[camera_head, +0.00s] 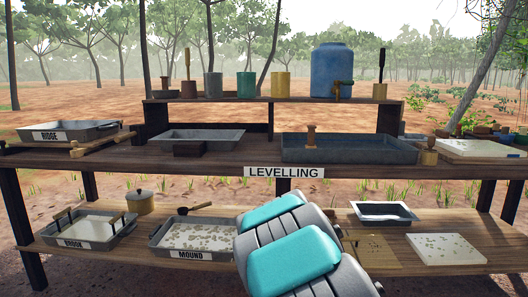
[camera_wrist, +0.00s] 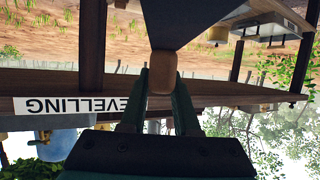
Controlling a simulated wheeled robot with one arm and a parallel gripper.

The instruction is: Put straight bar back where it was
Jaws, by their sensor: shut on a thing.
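My gripper (camera_wrist: 160,82) is shut on a wooden handle (camera_wrist: 162,70) in the wrist view, which is upside down. A dark, flat, wedge-shaped piece (camera_wrist: 190,18) joins the handle beyond the fingertips; it appears to be the straight bar, though its full shape is cut off. The LEVELLING sign (camera_head: 284,172) is on the upper shelf's front edge, and also shows in the wrist view (camera_wrist: 70,105). In the head view my turquoise and black arm covers the lower middle, hiding my fingertips and the held piece.
The upper shelf (camera_head: 225,172) holds a large grey tray (camera_head: 350,158) with a wooden-handled tool (camera_head: 311,138). Bare wood lies between the last two.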

